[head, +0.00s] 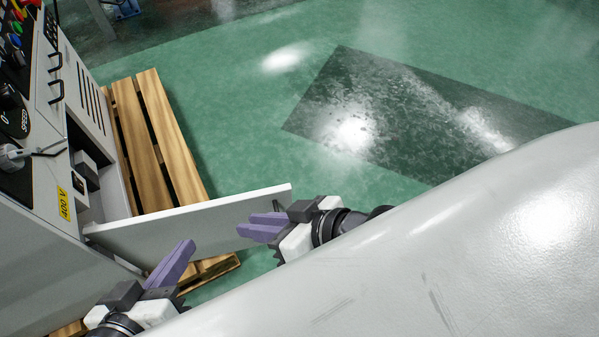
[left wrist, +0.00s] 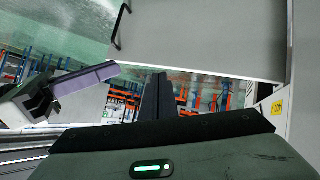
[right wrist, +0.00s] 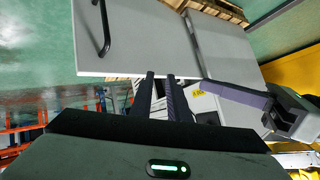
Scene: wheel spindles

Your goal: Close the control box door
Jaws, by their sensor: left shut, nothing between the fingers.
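The control box door (head: 200,216) is a flat grey panel standing open, swung out from the box (head: 40,262) at the left. A black handle shows on the door face in the left wrist view (left wrist: 121,24) and right wrist view (right wrist: 103,30); in the head view it is hidden. My left gripper (head: 180,258) is shut and empty, in front of the door near its hinge side. My right gripper (head: 262,224) is near the door's free end, its fingers slightly apart with nothing clearly between them. Whether they touch the door I cannot tell.
A wooden pallet (head: 151,140) lies behind the door. The box front carries knobs, black handles and a yellow 400 V label (head: 65,203). A large pale rounded surface (head: 430,250) fills the lower right. The green floor (head: 235,90) beyond is clear.

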